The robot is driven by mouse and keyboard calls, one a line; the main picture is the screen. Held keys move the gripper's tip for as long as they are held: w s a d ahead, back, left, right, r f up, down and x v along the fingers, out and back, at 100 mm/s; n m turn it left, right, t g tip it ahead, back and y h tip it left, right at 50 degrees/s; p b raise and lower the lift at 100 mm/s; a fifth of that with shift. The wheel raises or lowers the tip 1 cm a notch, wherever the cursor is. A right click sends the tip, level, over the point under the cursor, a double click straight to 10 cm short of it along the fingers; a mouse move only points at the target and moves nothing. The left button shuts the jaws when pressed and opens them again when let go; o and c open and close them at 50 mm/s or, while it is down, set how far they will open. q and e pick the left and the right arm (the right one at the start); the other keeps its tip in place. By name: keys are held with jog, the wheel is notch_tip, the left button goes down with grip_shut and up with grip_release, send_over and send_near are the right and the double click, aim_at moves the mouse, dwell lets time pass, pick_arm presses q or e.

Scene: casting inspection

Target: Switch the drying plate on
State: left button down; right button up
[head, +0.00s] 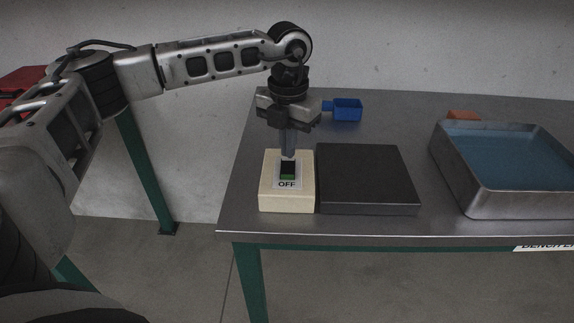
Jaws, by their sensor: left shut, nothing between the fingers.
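The drying plate (368,178) is a flat dark slab on the grey metal bench. My left gripper (288,154) points straight down over the switch box, shut and empty. Its fingertips are at the far end of the rocker and hide part of it; I cannot tell whether they touch it. My right gripper is not in view.
A metal tray (460,205) of blue liquid stands at the right of the bench. A small blue container (347,110) and an orange block (463,115) lie towards the back. The bench's front edge (400,238) runs just before the switch box and plate.

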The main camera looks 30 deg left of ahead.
aim_at(288, 162)
pick_arm(q)
jog(key=shift+f+b, duration=0.65)
jog(key=shift+f, duration=0.35)
jog(key=shift+r+p, duration=2.75)
jog(key=shift+r, duration=0.9)
jog(key=shift+f, duration=0.1)
